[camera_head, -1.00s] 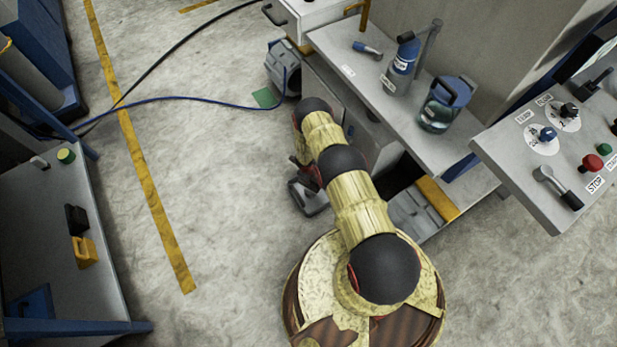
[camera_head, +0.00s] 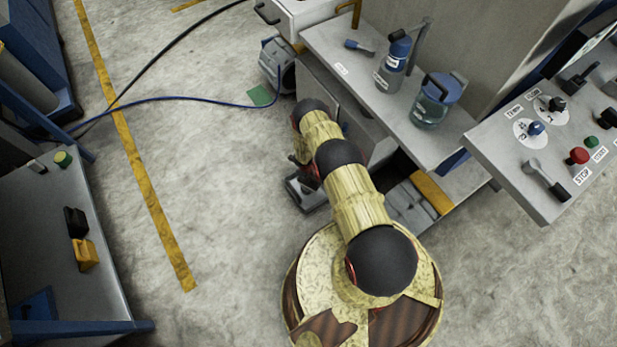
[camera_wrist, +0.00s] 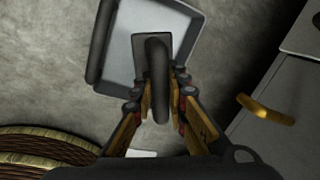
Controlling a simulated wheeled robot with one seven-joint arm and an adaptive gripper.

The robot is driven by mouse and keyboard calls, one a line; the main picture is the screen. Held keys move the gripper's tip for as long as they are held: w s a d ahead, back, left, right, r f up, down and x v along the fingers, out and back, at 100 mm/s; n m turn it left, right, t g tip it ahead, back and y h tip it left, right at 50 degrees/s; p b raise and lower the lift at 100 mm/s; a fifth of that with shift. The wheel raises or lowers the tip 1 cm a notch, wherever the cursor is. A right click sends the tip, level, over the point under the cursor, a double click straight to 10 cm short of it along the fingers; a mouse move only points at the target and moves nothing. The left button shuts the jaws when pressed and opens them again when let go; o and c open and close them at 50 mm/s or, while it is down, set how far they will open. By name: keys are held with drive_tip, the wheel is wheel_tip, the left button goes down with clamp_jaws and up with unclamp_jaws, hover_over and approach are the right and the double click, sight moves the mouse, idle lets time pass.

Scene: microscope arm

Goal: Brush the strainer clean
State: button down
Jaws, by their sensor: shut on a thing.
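The handle joins a shallow square pan-like thing, probably the strainer (camera_wrist: 122,52), with a dark rim and pale inside. No mesh or dirt on it can be made out. In the head view the strainer (camera_head: 309,200) hangs low beside the bench, below my arm, which hides part of it.
A blue-capped bottle (camera_head: 392,68) and a blue-lidded jar (camera_head: 437,102) stand on the grey shelf (camera_head: 335,50). A control panel (camera_head: 560,195) juts out at right. A grey canister (camera_head: 278,62) stands behind.

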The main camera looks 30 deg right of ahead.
drive_tip(key=shift+w+a+f+b, duration=0.1)
drive_tip(key=shift+w+a+b, duration=0.35)
drive_tip(key=shift+b, duration=1.3)
drive_tip(key=shift+w, duration=0.2)
drive_tip(key=shift+w+a+b, duration=0.25)
drive_tip(key=shift+w+b, duration=0.15)
drive_tip(key=shift+w, duration=0.25)
drive_tip(key=shift+s+d+r+p, duration=0.3)
drive_tip(key=shift+s+p, duration=0.25)
drive_tip(key=shift+p, duration=0.55)
drive_tip(key=shift+s+d+f+p, duration=0.1)
drive_tip(key=shift+s+d+p, duration=0.25)
drive_tip(key=shift+s+p, duration=0.55)
drive_tip(key=shift+f+p, duration=0.15)
drive_tip(key=shift+p, duration=0.2)
drive_tip(key=shift+w+a+b, duration=0.3)
drive_tip(key=shift+w+b, duration=0.45)
drive_tip(key=shift+b, duration=1.2)
drive_tip(key=shift+w, duration=0.1)
